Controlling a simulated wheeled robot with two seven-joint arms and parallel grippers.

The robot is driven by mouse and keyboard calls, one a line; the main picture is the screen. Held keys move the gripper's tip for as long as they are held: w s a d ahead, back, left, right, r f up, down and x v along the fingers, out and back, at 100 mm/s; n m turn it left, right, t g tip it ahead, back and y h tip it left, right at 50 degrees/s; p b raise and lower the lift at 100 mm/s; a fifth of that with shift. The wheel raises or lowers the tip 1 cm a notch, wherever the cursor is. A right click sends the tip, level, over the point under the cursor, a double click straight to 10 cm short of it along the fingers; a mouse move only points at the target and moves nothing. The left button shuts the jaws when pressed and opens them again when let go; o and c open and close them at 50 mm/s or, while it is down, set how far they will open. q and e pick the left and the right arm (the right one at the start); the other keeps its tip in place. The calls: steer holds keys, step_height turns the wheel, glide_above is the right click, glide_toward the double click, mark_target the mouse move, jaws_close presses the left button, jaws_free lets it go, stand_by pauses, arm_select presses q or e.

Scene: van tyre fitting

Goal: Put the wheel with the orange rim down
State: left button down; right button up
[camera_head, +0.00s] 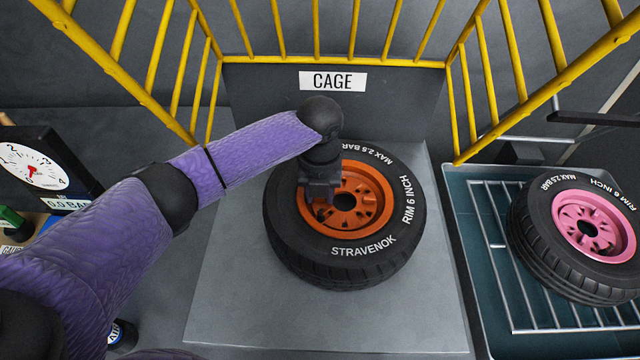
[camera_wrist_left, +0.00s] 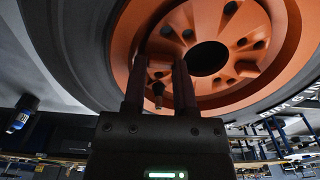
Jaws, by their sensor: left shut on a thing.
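The wheel with the orange rim (camera_head: 290,222) lies face up over the grey plate of the cage, its black tyre lettered STRAVENOK. My left gripper (camera_head: 321,192) reaches down onto the left part of the orange rim and is shut on it, just left of the hub hole. In the left wrist view the two dark fingers (camera_wrist_left: 159,80) stand against the orange rim (camera_wrist_left: 222,30), with a valve-like stem between them. The wheel's underside is hidden, so I cannot tell whether it touches the plate. My right gripper is not in view.
The cage has yellow bars (camera_head: 316,60) and a back panel with a CAGE sign (camera_head: 333,81). A wheel with a pink rim (camera_head: 592,226) lies on a wire rack in a teal tray (camera_head: 470,255) at right. A pressure gauge (camera_head: 35,167) stands at left. The plate's front (camera_head: 320,325) is bare.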

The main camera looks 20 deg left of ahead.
arm_select(q)
steer(key=shift+c, duration=2)
jaws_free()
steer(key=shift+d, duration=0.15)
step_height(320, 180, up, 12)
steer(key=p, duration=0.2)
